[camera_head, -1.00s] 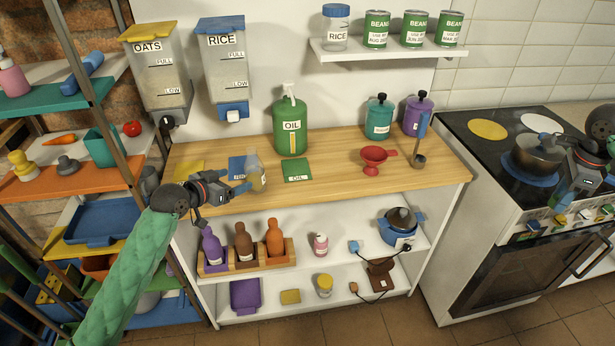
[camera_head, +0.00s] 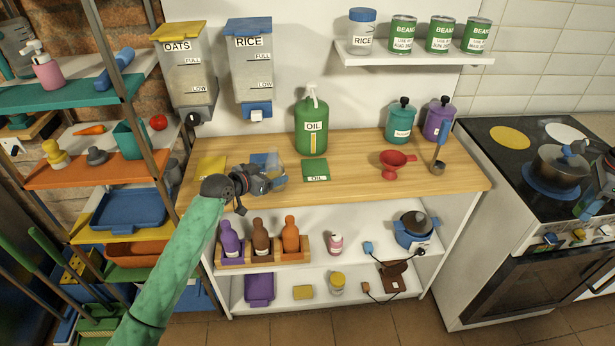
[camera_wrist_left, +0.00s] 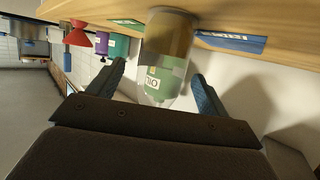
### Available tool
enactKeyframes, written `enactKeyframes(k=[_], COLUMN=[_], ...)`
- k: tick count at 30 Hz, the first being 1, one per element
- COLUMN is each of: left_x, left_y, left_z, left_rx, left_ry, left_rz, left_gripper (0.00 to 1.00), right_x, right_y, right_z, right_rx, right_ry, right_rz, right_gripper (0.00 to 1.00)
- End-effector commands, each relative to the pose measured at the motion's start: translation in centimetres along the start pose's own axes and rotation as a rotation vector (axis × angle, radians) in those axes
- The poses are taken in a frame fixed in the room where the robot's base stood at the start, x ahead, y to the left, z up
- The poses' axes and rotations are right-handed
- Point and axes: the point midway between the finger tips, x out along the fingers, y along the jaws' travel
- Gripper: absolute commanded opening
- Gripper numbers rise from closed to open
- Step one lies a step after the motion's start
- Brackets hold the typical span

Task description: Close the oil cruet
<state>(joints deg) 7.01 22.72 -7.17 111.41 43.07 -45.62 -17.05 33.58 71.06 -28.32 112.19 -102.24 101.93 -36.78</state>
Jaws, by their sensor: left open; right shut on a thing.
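The clear oil cruet (camera_head: 275,160) stands on the wooden counter, left of the green OIL pump bottle (camera_head: 311,125). My left gripper (camera_head: 273,177) is at the cruet, partly covering it. In the left wrist view the cruet (camera_wrist_left: 168,42) lies between the two open fingers (camera_wrist_left: 158,85), with small gaps at both sides. The cruet's mouth is hidden or too unclear to tell whether a cap is on. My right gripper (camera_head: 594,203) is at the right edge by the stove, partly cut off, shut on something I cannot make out.
A green OIL card (camera_head: 316,170), yellow card (camera_head: 212,168) and red funnel (camera_head: 393,164) lie on the counter. OATS (camera_head: 186,70) and RICE (camera_head: 249,70) dispensers hang above. A pot (camera_head: 558,168) sits on the stove. The front middle of the counter is clear.

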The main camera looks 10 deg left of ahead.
Motion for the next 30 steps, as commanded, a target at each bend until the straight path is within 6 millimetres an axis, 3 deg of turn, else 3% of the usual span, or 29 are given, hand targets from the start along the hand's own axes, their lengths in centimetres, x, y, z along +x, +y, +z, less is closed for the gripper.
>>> enactKeyframes(k=[6, 12, 24, 26, 30], left_x=[2.4, 4.6, 5.0, 5.0, 5.0], left_y=[-0.1, -0.2, -0.2, -0.2, -0.2], left_z=[0.3, 0.7, 0.9, 0.9, 0.9], left_rx=[-0.004, -0.002, -0.001, -0.001, -0.001], left_ry=[0.000, 0.000, 0.000, 0.000, 0.000], left_rz=[0.001, 0.001, 0.000, 0.000, 0.000], left_gripper=[0.78, 0.78, 0.78, 0.70, 0.43], right_x=[-2.2, -2.9, -2.9, -2.9, -2.9], right_y=[0.0, 0.0, 0.0, 0.0, 0.0], right_z=[0.0, 0.0, 0.0, 0.0, 0.0], right_rx=[0.000, 0.000, 0.000, 0.000, 0.000], right_ry=[0.000, 0.000, 0.000, 0.000, 0.000], right_rz=[0.000, 0.000, 0.000, 0.000, 0.000], right_gripper=[0.10, 0.10, 0.10, 0.10, 0.10])
